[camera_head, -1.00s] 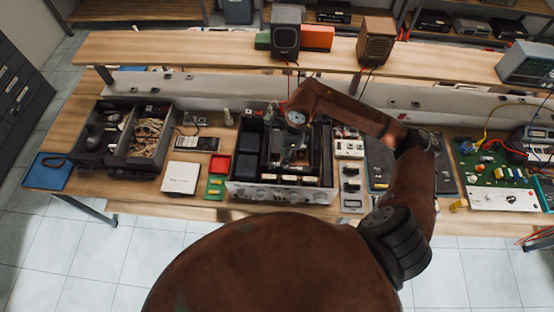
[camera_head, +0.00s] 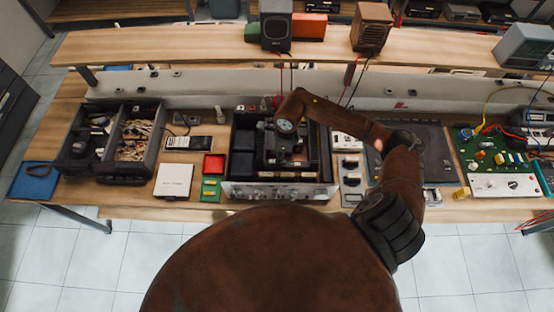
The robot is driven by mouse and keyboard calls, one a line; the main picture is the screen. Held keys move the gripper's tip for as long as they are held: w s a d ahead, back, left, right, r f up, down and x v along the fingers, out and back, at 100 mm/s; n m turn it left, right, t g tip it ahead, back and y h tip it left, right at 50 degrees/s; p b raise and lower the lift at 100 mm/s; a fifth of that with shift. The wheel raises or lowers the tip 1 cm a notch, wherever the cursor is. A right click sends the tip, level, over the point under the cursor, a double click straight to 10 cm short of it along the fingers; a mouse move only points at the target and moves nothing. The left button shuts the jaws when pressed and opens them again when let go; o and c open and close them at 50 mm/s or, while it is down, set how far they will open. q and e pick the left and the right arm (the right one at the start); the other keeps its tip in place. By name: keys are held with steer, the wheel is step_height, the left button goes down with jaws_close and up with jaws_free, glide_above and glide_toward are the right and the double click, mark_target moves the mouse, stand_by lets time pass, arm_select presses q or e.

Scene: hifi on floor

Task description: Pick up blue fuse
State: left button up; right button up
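I cannot make out a blue fuse in this view. The open hifi unit (camera_head: 278,191), with a silver front panel, stands at the middle of the workbench. My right arm comes in from the right and bends over it. My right gripper (camera_head: 284,154) points down over the open hifi. It is dark against dark parts, so its fingers and anything between them cannot be told. A small green tray (camera_head: 210,196) with yellow pieces and a red tray (camera_head: 213,164) lie left of the hifi. My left gripper is not in view.
A divided black bin (camera_head: 122,172) stands left, near a white box (camera_head: 174,181). A grey parts strip (camera_head: 351,198) lies right of the hifi, then a dark mat (camera_head: 437,160) and a green circuit board (camera_head: 487,151). A raised shelf (camera_head: 180,46) runs behind.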

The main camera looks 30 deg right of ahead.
steer(key=shift+a+f, duration=0.2)
steer(key=shift+f, duration=0.6)
steer(key=shift+c, duration=0.3)
jaws_close()
